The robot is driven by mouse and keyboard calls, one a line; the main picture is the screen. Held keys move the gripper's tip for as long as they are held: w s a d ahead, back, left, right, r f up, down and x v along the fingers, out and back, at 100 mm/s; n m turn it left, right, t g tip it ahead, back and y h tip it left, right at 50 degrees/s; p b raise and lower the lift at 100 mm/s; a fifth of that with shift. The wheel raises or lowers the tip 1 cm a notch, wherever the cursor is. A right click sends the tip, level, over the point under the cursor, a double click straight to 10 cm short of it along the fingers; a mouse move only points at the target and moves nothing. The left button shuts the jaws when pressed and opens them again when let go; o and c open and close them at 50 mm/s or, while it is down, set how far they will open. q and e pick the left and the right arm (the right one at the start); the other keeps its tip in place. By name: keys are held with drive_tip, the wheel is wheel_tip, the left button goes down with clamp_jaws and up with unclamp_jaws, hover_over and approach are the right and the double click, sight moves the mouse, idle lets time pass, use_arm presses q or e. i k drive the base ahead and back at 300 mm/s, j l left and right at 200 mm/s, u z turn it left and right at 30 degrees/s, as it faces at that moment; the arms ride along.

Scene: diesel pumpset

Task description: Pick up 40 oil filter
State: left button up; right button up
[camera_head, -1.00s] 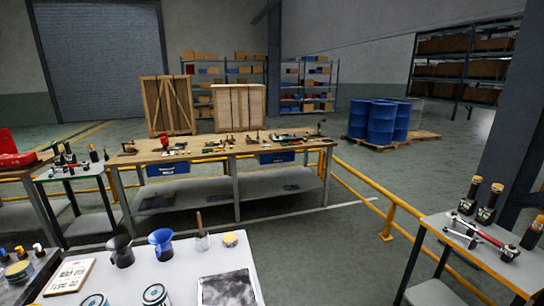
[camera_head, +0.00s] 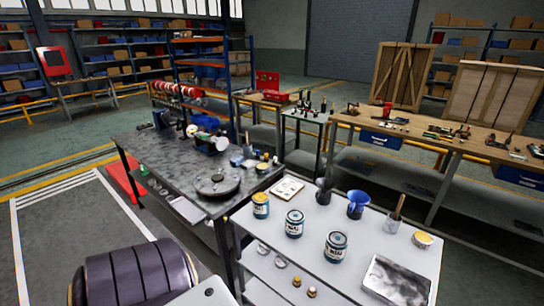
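I cannot pick out an oil filter with certainty. Three labelled cans stand on the white table: one with a yellow lid (camera_head: 261,206), one blue and white (camera_head: 294,224), and another blue and white (camera_head: 336,247). Small bottles and parts, too small to identify, stand at the right end of the dark workbench (camera_head: 150,150). Neither of my grippers shows in the view.
The white table (camera_head: 290,252) also holds a dark funnel (camera_head: 324,192), a blue funnel (camera_head: 357,205), a brush in a jar (camera_head: 394,217) and a grey tray (camera_head: 397,280). A wooden workbench (camera_head: 470,145) stands behind it. Open floor lies left.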

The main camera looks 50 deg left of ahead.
sight(260, 199)
drive_tip(key=u, duration=1.75)
